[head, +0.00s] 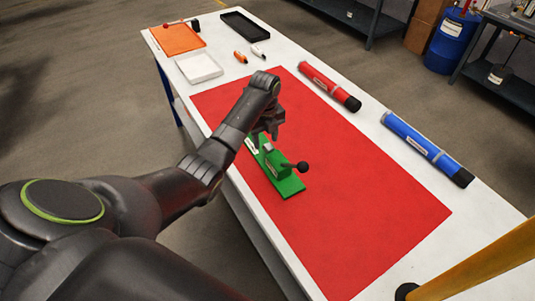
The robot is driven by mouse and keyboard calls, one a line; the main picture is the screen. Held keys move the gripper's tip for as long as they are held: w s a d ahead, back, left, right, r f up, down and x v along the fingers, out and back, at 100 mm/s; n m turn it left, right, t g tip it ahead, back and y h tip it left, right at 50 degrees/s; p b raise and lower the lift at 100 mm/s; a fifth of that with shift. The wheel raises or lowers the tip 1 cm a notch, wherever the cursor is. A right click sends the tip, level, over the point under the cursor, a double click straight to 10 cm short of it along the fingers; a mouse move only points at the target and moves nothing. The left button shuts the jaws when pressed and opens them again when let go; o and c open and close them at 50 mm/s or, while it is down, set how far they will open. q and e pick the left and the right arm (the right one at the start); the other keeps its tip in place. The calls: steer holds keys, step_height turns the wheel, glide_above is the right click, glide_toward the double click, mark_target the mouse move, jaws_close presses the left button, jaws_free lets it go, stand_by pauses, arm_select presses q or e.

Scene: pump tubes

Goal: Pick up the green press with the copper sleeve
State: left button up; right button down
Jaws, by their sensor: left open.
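The green press (282,176) stands on the red mat (360,215), near the mat's left edge. It has a long green base and a dark lever with a black ball knob at its right side. A copper sleeve cannot be made out on it from here. My left gripper (268,134) is open above the far end of the press, pointing down. It hides part of that end, and I cannot tell whether its fingers touch the press. My right gripper is not in view.
A red tube (328,85) and a blue tube (425,148) lie along the table's right side. An orange tray (178,39), a white tray (198,68), a black tray (244,25) and small orange and white items are at the far end. The near mat is clear.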

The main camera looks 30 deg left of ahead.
mark_target(268, 145)
arm_select(q)
steer(key=shift+w+d+f+p, duration=0.1)
steer(key=shift+d+f+p, duration=0.15)
steer(key=shift+f, duration=1.05)
steer(key=shift+d+f+p, duration=0.1)
steer(key=shift+f+p, duration=0.1)
steer(key=shift+f, duration=1.05)
jaws_close()
steer(key=shift+r, duration=0.1)
